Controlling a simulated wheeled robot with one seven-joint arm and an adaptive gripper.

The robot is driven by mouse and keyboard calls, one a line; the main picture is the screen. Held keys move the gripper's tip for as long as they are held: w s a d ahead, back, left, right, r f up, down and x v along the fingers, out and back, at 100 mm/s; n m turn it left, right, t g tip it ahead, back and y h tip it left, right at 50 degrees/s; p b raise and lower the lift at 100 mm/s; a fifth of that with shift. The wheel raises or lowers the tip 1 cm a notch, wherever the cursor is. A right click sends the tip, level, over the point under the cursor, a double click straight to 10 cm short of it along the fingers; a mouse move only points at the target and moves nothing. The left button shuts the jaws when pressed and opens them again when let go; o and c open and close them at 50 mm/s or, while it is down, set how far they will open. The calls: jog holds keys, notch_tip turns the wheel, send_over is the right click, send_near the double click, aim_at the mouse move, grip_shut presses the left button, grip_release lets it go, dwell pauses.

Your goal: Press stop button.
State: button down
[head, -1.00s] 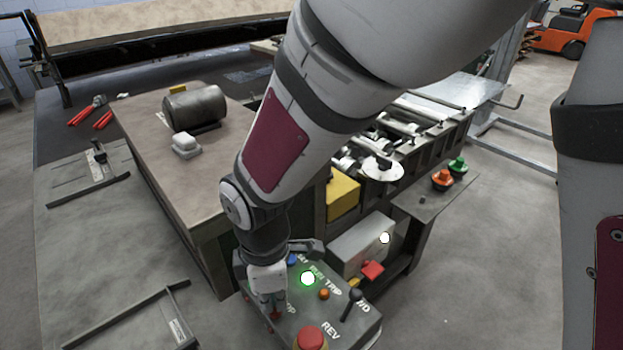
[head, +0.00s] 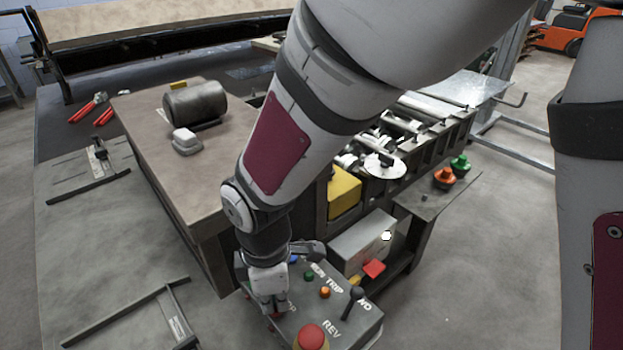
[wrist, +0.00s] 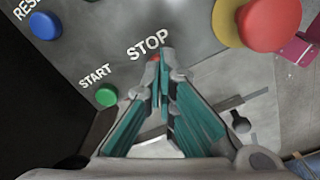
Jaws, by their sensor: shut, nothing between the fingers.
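The grey control panel (head: 345,310) stands at the bottom of the head view. My gripper (wrist: 163,62) is shut and empty, its fingertips down at the STOP label. A sliver of the red stop button (wrist: 153,57) shows beside the tips; the rest is hidden behind them. The tips look to be on or right at the button; I cannot tell how far it is pressed. In the head view my gripper (head: 272,308) hides most of that spot. The green indicator (head: 309,276) on the panel is unlit.
A green start button (wrist: 106,96) is close to the left of the fingers. A blue reset button (wrist: 45,25) lies beyond. A large red mushroom button (wrist: 270,22) with a yellow collar is at the right. A black lever (head: 354,298) stands up from the panel.

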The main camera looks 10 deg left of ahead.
aim_at(312, 303)
jog(key=shift+r+p, duration=1.65)
jog(key=shift+r, duration=1.65)
jog(key=shift+w+d+r, duration=0.1)
jog(key=shift+r, duration=0.1)
jog(key=w+d+r+m+t, duration=0.3)
jog(key=d+r+m, duration=0.7)
jog(key=d+r, duration=0.4)
jog(key=s+d+r+m+t, duration=0.1)
jog(key=s+d+r+m, duration=0.2)
jog(key=s+d+m, duration=0.2)
jog(key=s+d+r+m+t, duration=0.1)
jog(key=s+d+r+m, duration=0.2)
jog(key=d+m, duration=0.4)
jog(key=shift+s+d+t, duration=0.3)
jog(key=shift+s+d, duration=0.55)
jog(key=shift+d, duration=1.3)
